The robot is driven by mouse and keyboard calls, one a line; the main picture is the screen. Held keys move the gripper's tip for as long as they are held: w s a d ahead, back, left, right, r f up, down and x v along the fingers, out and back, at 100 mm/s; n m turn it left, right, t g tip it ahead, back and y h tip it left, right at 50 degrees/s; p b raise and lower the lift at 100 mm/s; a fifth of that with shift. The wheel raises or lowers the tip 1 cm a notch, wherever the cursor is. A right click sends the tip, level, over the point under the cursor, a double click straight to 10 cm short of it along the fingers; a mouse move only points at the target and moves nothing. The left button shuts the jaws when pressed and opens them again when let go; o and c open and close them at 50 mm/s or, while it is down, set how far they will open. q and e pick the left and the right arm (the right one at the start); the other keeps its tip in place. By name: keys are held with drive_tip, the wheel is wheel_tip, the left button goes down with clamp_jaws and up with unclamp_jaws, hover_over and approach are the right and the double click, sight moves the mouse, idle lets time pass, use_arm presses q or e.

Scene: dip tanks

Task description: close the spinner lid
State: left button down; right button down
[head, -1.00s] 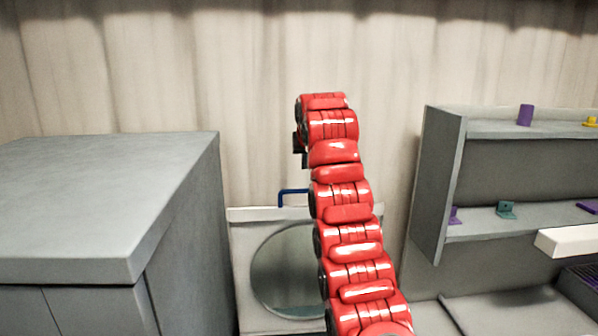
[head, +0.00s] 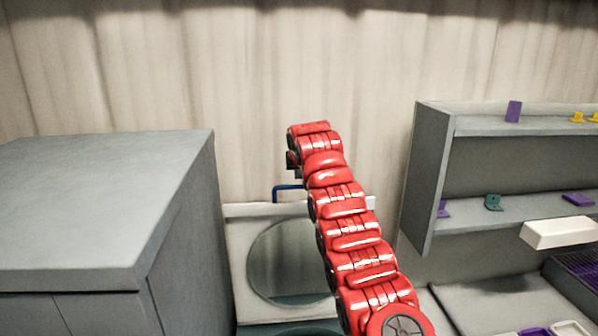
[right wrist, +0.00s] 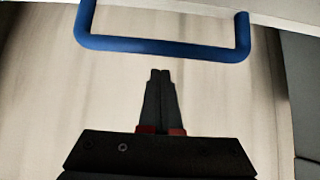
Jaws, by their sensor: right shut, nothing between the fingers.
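The spinner lid (head: 236,251) stands raised behind the red arm, a pale panel with a round window (head: 288,263). A blue handle (head: 281,192) sticks up from its top edge. In the right wrist view the handle (right wrist: 165,44) spans the top of the picture, attached to the pale lid edge (right wrist: 285,17). My right gripper (head: 291,164) is just above the handle in the head view, mostly hidden by its own arm. In the right wrist view my right gripper (right wrist: 160,74) is shut and empty, with its fingertips pointing toward the handle bar. My left gripper is not in view.
A large grey cabinet (head: 95,215) stands close on the left. On the right, a grey shelf unit (head: 425,180) holds small purple, teal and yellow parts. A white block (head: 556,233) is below it. Behind is a pale corrugated wall (head: 240,90).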

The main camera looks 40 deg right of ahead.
drive_tip(key=s+a, duration=0.1)
drive_tip(key=s+p, duration=0.1)
drive_tip(key=shift+s+a+f, duration=0.1)
drive_tip(key=shift+s+a, duration=0.2)
drive_tip(key=shift+a, duration=0.1)
drive_tip(key=shift+s+f, duration=0.1)
idle(0.4)
